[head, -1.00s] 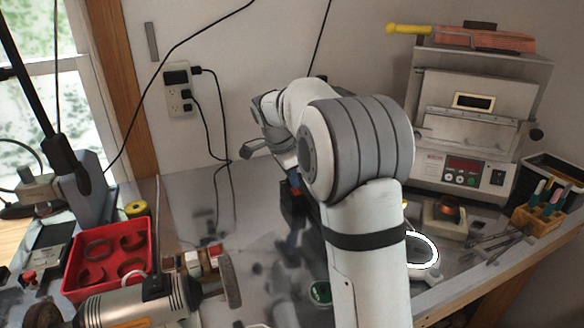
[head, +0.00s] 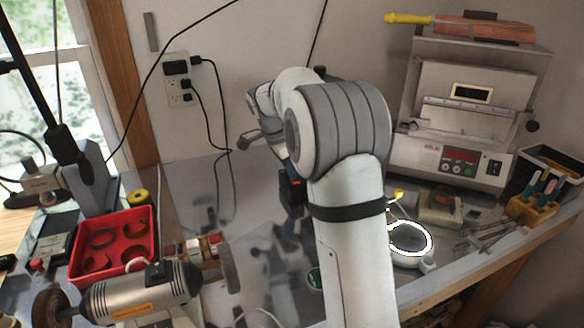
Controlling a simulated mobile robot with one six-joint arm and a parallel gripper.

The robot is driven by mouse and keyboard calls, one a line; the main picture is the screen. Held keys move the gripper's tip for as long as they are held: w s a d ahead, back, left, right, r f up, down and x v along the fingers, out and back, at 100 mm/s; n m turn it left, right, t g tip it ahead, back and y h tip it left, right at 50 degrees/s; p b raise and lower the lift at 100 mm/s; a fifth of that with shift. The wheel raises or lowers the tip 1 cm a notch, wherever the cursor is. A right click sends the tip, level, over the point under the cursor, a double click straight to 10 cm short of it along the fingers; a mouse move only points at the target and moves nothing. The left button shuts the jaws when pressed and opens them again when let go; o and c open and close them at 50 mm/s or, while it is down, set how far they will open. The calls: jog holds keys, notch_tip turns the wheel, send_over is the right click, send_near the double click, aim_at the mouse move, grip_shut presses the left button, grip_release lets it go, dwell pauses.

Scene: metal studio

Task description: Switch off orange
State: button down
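My arm stands in the middle of the head view and bends away from me over the bench. A dark part with a small orange-red patch (head: 294,182) shows beside my arm; I cannot tell whether it belongs to my gripper. My gripper's fingers cannot be made out. No switch clearly marked orange can be made out. Orange colour shows on the label (head: 136,309) of the silver bench motor (head: 120,292) at the front left. The kiln (head: 450,125) at the back right has a red-lit panel with buttons (head: 458,162) and a dark rocker switch (head: 494,168).
A round device with a bright white ring (head: 428,243) stands right of my arm. A red tray (head: 112,274) lies at the left. A wall outlet (head: 177,82) with black cords is behind. A tool holder (head: 530,207) stands at the right edge. Bare bench shows beside the cords.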

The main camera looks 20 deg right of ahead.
jog(key=shift+s+f+b, duration=0.3)
jog(key=shift+s+b, duration=0.05)
jog(key=shift+s, duration=0.2)
jog(key=shift+s+d+r, duration=0.1)
jog(key=shift+s+d, duration=0.05)
jog(key=shift+s, duration=0.1)
notch_tip(320, 180, up, 5)
jog(key=p, duration=0.3)
jog(key=shift+w+p, duration=0.1)
jog(key=shift+p, duration=0.2)
jog(key=v, duration=0.9)
jog(key=shift+w+a, duration=0.3)
jog(key=shift+w, duration=0.05)
jog(key=shift+r, duration=0.15)
jog(key=s+a+f+n+t+y, duration=0.1)
jog(key=s+f+n, duration=0.3)
jog(key=s, duration=0.6)
jog(key=s+a+f+n+y, duration=0.1)
jog(key=s+f+n, duration=0.3)
jog(key=s+n, duration=0.3)
jog(key=s+a+f+n+t+y, duration=0.1)
jog(key=s+f+n, duration=0.3)
jog(key=s, duration=1)
jog(key=shift+n+t, duration=0.3)
jog(key=shift+n, duration=0.6)
